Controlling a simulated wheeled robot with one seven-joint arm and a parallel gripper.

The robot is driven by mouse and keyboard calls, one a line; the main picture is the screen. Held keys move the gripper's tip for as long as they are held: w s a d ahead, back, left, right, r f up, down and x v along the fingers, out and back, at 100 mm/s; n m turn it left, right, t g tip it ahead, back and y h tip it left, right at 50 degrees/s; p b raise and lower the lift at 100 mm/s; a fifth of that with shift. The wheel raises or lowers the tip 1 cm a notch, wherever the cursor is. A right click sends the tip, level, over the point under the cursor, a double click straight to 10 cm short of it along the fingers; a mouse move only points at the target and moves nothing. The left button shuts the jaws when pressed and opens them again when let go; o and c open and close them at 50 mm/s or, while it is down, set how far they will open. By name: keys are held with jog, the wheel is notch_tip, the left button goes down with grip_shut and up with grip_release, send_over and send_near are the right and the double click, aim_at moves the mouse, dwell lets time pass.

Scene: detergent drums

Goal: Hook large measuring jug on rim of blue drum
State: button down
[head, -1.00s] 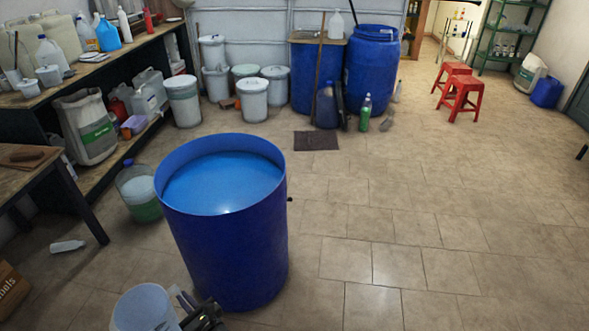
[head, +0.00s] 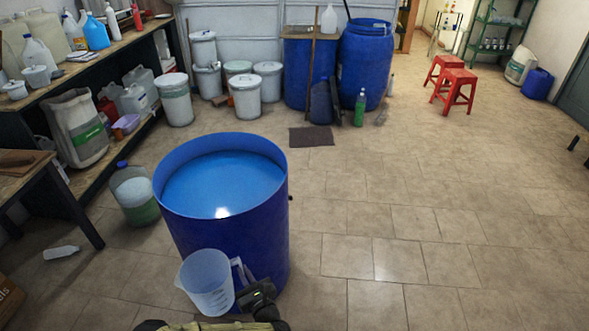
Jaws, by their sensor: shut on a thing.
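The open blue drum (head: 240,240) stands on the tiled floor left of centre, with light blue liquid (head: 222,182) inside it below the rim. The measuring jug (head: 207,281) is translucent with faint markings on its side. It is in front of the drum's near wall, below the rim, and tilted slightly. My gripper (head: 247,290) is shut on the jug's handle at its right side. The fingertips are partly hidden by the handle and the gripper body. I cannot tell whether the jug touches the drum's wall.
A table (head: 40,188) stands at the left, and a jug of green liquid (head: 135,192) stands on the floor left of the drum.

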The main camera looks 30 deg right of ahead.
jog(key=shift+d, duration=0.35)
jog(key=shift+r, duration=0.1)
